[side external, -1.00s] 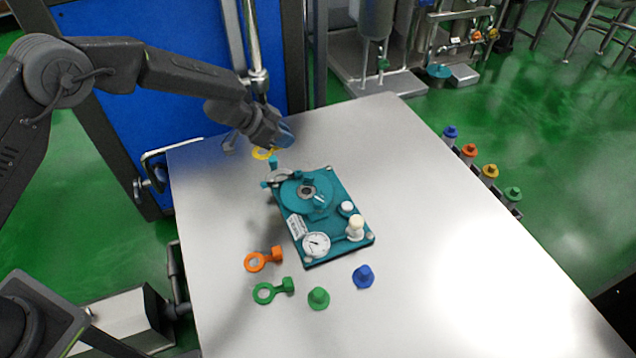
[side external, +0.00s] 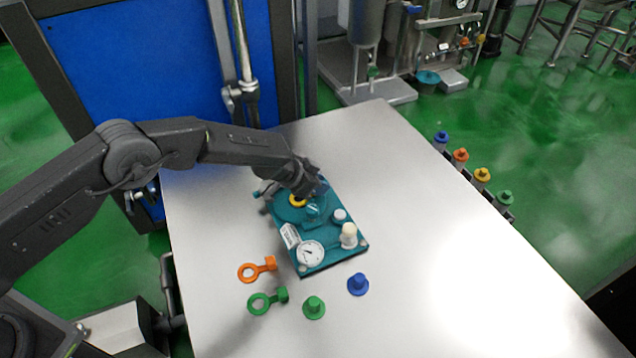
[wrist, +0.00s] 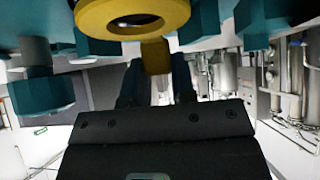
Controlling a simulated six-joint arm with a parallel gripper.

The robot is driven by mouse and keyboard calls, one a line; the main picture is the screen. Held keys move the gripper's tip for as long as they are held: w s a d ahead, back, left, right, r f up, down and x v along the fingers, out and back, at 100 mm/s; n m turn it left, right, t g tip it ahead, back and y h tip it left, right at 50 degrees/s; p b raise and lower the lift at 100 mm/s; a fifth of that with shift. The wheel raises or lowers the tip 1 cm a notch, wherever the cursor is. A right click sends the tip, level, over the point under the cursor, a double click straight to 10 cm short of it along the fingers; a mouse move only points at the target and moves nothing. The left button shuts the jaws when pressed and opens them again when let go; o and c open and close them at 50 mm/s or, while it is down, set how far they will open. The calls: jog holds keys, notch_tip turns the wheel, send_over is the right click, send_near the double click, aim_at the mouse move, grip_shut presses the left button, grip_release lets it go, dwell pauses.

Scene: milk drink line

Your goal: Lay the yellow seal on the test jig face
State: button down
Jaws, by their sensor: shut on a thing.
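The yellow seal (side external: 298,200) is a ring with a short tab. My gripper (side external: 318,187) is shut on its tab and holds it over the round face of the teal test jig (side external: 325,255). In the wrist view the seal's ring (wrist: 128,18) fills the top, and its tab runs down between my dark gripper fingers (wrist: 157,85). Teal jig parts (wrist: 42,97) show close around the ring. I cannot tell whether the ring touches the face. My gripper hides the back right of the jig.
The jig carries a dial gauge (side external: 311,252), a white knob (side external: 348,236) and clamp parts. Orange (side external: 257,268) and green (side external: 268,300) seals, a green plug (side external: 314,307) and a blue plug (side external: 358,284) lie in front. Coloured plugs line the right table edge. The table's right side is clear.

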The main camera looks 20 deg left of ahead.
jog(key=shift+f, duration=0.15)
jog(key=c, duration=0.9)
grip_release()
jog(key=shift+c, duration=0.2)
jog(key=shift+s+a+r, duration=0.1)
jog(key=shift+r, duration=0.15)
jog(key=v, duration=1.1)
jog(key=shift+a+r, duration=0.2)
jog(key=shift+r, duration=0.1)
jog(key=shift+s, duration=0.15)
